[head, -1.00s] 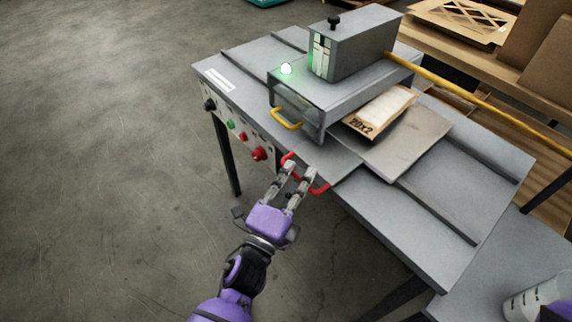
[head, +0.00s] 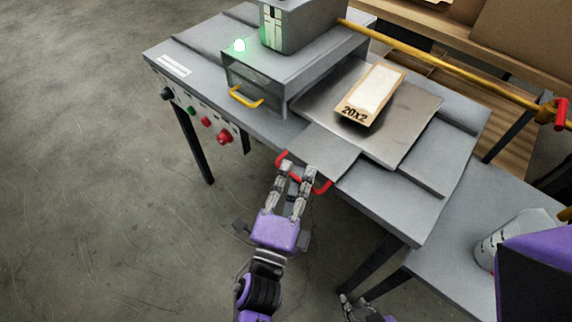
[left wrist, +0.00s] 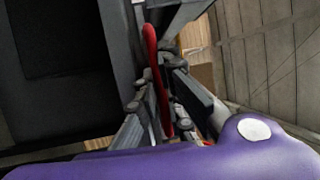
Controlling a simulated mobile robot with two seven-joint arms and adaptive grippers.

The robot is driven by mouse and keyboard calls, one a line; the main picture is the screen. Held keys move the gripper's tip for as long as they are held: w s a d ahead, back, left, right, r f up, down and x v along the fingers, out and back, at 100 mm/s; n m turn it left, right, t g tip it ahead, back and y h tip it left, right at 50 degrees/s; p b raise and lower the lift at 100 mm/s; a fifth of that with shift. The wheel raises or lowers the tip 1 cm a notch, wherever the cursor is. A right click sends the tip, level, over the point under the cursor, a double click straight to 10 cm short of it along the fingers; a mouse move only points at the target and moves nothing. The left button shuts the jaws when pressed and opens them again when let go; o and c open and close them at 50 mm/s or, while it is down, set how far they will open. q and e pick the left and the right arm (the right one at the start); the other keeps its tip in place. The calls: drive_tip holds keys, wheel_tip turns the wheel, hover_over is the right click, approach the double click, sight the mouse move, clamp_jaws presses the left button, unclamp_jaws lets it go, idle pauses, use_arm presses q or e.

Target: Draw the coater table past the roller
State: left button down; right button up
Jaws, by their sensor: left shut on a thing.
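The coater table (head: 422,120) is a flat grey sliding plate with a red handle (head: 323,187) at its front. A filter labelled 20x2 (head: 374,88) lies on it in a cardboard frame. The plate and filter lie to the right of the grey coater housing (head: 318,68); the roller itself is hidden. My left gripper (head: 297,170) is shut on the red handle. The handle (left wrist: 153,65) shows between the fingers in the left wrist view. Part of my right gripper (head: 358,308) shows at the bottom edge, its fingers too cut off to judge.
Buttons (head: 206,122) line the front panel. A yellow bar (head: 440,62) crosses behind. A white container (head: 508,236) stands on the side table (head: 450,258).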

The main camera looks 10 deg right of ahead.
use_arm(q)
drive_tip(key=c, duration=1.9)
unclamp_jaws()
drive_tip(key=shift+f, duration=0.15)
use_arm(e)
drive_tip(key=shift+s, duration=0.1)
use_arm(q)
drive_tip(key=v, duration=1.2)
use_arm(e)
drive_tip(key=shift+s, duration=0.1)
drive_tip(key=shift+f, duration=0.1)
